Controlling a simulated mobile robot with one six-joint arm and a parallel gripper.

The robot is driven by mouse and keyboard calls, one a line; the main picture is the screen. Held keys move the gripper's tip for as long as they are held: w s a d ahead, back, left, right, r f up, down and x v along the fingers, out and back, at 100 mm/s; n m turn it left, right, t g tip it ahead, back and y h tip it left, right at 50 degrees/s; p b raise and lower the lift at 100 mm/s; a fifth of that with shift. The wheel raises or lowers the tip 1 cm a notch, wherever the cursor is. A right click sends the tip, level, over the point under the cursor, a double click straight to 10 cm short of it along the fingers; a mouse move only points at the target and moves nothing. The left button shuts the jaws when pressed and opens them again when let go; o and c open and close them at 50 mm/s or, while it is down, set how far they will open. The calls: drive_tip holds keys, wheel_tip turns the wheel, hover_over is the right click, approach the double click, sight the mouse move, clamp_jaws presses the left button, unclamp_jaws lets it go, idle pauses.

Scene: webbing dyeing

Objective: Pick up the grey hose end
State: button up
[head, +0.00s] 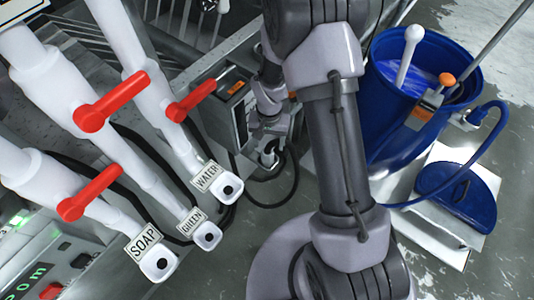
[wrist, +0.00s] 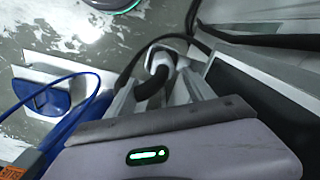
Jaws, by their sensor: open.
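The grey hose end (wrist: 160,52) shows in the wrist view as a pale grey collar with a thick black hose running through it. My gripper (wrist: 160,88) is open, and its two pale fingers reach toward the hose end, one on each side in the picture. I cannot tell whether either finger touches it. In the head view my gripper (head: 270,143) points down beside a grey box, with the hose end (head: 268,158) small and partly hidden at its tips.
A grey box (head: 236,112) stands close left of my gripper. White pipes with red handles (head: 110,100) and nozzles labelled SOAP, GREEN and WATER are at left. A blue barrel (head: 385,100) and a blue lid (head: 455,195) on a white platform are at right. Black hose (head: 290,185) loops on the floor.

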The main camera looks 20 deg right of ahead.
sight(267, 152)
drive_tip(key=f+b, duration=0.1)
drive_tip(key=f, duration=0.3)
drive_tip(key=f+b, duration=0.2)
drive_tip(key=f, duration=0.2)
drive_tip(key=shift+w+a+f, duration=0.1)
drive_tip(key=shift+a+f, duration=0.1)
drive_tip(key=shift+f, duration=0.15)
drive_tip(key=shift+r, duration=0.15)
drive_tip(key=shift+c, duration=0.6)
clamp_jaws()
